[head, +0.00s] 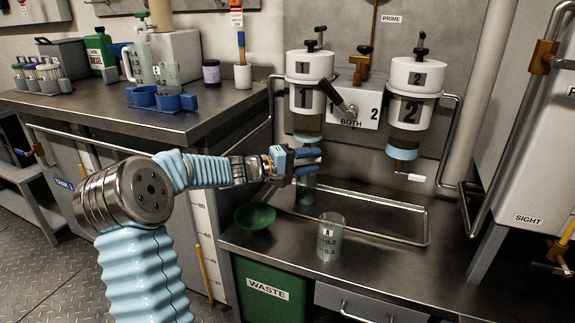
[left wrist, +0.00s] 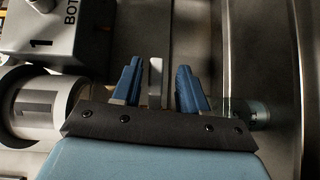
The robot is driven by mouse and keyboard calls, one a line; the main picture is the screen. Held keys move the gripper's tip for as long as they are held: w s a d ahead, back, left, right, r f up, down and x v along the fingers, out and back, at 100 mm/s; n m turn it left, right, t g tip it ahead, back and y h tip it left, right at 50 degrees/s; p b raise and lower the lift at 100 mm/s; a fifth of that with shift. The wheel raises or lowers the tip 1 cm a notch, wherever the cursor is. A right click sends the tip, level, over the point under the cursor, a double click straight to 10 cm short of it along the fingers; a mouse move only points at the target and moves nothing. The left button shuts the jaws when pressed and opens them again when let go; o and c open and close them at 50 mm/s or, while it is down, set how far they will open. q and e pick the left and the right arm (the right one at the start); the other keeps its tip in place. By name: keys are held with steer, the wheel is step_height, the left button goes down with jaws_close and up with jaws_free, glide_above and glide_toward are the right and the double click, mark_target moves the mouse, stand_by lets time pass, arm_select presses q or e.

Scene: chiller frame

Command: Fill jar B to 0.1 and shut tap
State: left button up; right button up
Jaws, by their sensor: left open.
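A clear jar (head: 304,192) stands under tank 1 (head: 310,66), partly hidden behind my gripper; its label and level cannot be read. It also shows in the left wrist view (left wrist: 258,113), right of the fingers. Tank 1's outlet is mostly hidden by the gripper in the head view. My left gripper (head: 320,162) is just below tank 1, above the jar, with blue fingers apart. In the left wrist view, a pale flat bar (left wrist: 155,82), apparently the tap handle, shows between the fingers; contact cannot be told. A jar marked A (head: 329,240) stands at the bench front.
Tank 2 (head: 413,82) hangs at right, with a white tap handle (head: 409,176) below. The selector lever (head: 342,98) between the tanks leans up-left. A green bowl (head: 255,217) sits left of jar A. A raised bench (head: 75,103) stands left.

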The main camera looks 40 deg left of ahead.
arm_select(q)
steer(key=v, duration=1.2)
